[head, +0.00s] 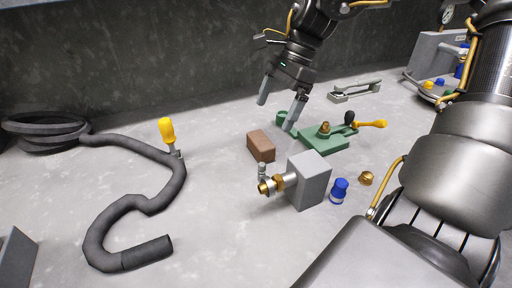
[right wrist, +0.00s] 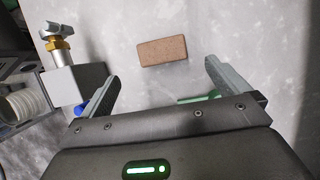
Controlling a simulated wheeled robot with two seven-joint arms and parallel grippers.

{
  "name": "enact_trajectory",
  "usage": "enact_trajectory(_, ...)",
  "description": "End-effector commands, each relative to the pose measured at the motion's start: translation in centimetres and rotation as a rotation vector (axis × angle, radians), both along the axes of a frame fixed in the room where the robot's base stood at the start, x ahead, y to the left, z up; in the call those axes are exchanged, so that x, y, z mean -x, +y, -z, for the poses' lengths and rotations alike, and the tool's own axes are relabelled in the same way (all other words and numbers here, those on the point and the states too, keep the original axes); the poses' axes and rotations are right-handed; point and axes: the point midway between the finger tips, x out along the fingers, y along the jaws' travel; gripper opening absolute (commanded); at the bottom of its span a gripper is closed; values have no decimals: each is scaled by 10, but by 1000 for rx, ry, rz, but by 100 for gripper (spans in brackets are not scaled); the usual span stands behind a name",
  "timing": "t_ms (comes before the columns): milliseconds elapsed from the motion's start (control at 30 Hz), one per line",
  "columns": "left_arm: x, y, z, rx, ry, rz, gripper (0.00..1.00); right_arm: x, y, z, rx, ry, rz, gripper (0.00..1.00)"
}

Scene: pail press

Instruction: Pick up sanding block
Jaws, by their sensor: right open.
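The sanding block is a small brown brick-shaped block (head: 261,145) lying on the grey surface near the middle of the head view. It also shows in the right wrist view (right wrist: 162,51), in the upper middle, ahead of the fingers. My right gripper (head: 279,107) is open and empty, held above and behind the block in the head view. In the right wrist view its two fingers (right wrist: 163,82) are spread wide, with the block beyond their tips and not between them. My left gripper is not in view.
A green fixture (head: 325,143) sits to the right.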

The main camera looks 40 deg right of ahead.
Motion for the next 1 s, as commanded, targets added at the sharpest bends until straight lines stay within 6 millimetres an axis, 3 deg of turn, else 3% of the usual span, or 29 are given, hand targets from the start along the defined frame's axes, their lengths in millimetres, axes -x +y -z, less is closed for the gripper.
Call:
enact_trajectory(233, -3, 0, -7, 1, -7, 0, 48, -4, 14, 37, -3, 4, -1, 100)
enact_trajectory(567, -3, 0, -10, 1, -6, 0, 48, -6, 19, 50, -4, 2, 1, 100)
enact_trajectory(800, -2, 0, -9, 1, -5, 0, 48, -11, 28, 84, -4, 5, 2, 100)
enact_trajectory(1000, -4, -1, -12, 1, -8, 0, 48, -13, 34, 96, -3, 0, 3, 100)
